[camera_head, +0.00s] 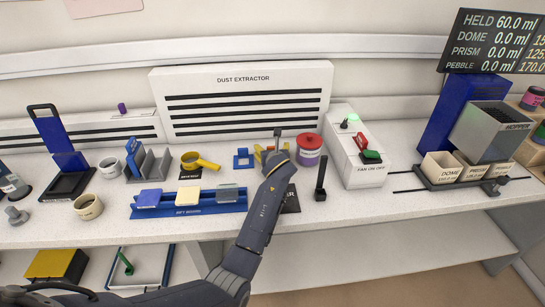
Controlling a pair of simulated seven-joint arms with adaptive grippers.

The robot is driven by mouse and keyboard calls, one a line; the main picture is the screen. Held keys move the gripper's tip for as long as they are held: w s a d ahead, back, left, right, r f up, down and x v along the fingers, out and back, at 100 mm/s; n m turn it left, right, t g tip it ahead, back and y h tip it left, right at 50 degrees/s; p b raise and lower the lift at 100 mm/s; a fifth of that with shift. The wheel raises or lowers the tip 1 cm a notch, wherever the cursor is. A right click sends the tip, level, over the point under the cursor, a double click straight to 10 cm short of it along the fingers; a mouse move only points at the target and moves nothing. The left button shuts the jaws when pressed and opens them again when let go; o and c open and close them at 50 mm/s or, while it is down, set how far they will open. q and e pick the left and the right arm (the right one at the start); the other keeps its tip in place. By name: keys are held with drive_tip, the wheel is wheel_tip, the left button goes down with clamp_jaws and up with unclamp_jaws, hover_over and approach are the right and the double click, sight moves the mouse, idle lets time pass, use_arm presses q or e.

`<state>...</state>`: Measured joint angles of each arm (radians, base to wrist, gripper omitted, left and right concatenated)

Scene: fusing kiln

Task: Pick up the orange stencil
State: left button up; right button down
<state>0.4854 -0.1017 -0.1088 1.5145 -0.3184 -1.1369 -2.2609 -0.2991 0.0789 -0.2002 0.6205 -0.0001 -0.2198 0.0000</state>
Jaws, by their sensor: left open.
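The orange stencil (258,153) lies on the white bench in front of the dust extractor. It is mostly hidden behind my left gripper, with small orange-yellow parts showing on either side. My left gripper (277,147) is open and over the stencil. Whether its fingers touch the stencil cannot be told from here. A blue stencil (243,158) lies just to the left. My right gripper is not in view.
A red-lidded jar (309,149) stands close on the right, with a black upright post (320,178) nearby. A blue rack (188,201) lies left of my arm. The fan switch box (353,146) and the hopper (490,132) stand further right.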

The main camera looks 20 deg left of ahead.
use_arm(q)
drive_tip(key=shift+f, duration=0.1)
drive_tip(key=c, duration=1.6)
